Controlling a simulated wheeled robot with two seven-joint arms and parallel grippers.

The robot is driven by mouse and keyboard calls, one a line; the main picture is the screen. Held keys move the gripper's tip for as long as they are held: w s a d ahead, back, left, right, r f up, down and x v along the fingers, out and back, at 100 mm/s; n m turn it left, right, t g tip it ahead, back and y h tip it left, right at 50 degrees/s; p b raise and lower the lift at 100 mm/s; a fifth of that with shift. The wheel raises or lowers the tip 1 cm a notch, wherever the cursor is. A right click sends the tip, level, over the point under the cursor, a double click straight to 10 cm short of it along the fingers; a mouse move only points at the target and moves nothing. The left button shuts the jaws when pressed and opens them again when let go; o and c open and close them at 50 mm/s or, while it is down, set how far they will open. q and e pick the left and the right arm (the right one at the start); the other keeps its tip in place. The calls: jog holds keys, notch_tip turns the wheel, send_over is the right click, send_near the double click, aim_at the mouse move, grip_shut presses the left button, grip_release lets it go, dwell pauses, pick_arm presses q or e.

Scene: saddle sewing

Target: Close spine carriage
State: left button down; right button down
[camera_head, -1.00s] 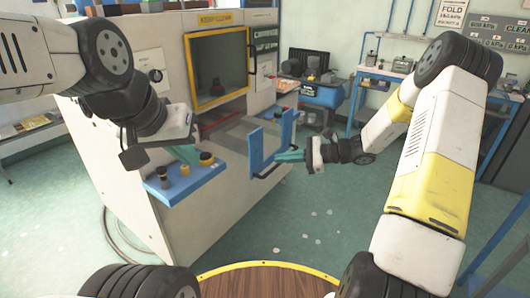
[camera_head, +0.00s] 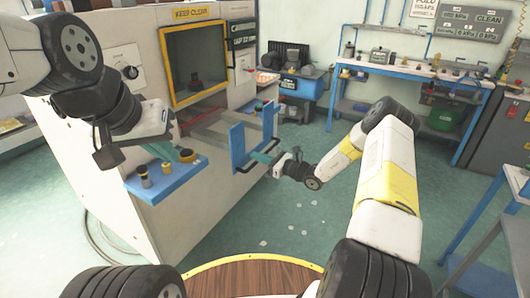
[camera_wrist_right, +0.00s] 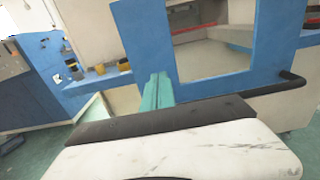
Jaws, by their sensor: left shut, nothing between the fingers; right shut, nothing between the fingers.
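The spine carriage (camera_head: 238,150) is a blue U-shaped frame with a black handle bar, standing out in front of the white machine on grey rails. It also shows close up in the right wrist view (camera_wrist_right: 147,40). My right gripper (camera_head: 262,158) is shut with its teal fingers against or just in front of the carriage's face; I cannot tell whether they touch. In the right wrist view the fingers (camera_wrist_right: 157,92) lie together at the blue frame's lower part, left of the handle. My left gripper (camera_head: 186,156) is shut and empty above the blue button panel.
The white machine (camera_head: 180,215) has a yellow-framed window (camera_head: 195,62). The blue panel (camera_head: 168,180) with black and yellow buttons juts out on its left. A blue-legged workbench (camera_head: 410,75) stands at the back right.

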aim_at(241, 151)
jog(key=x, duration=0.5)
dwell(0.3)
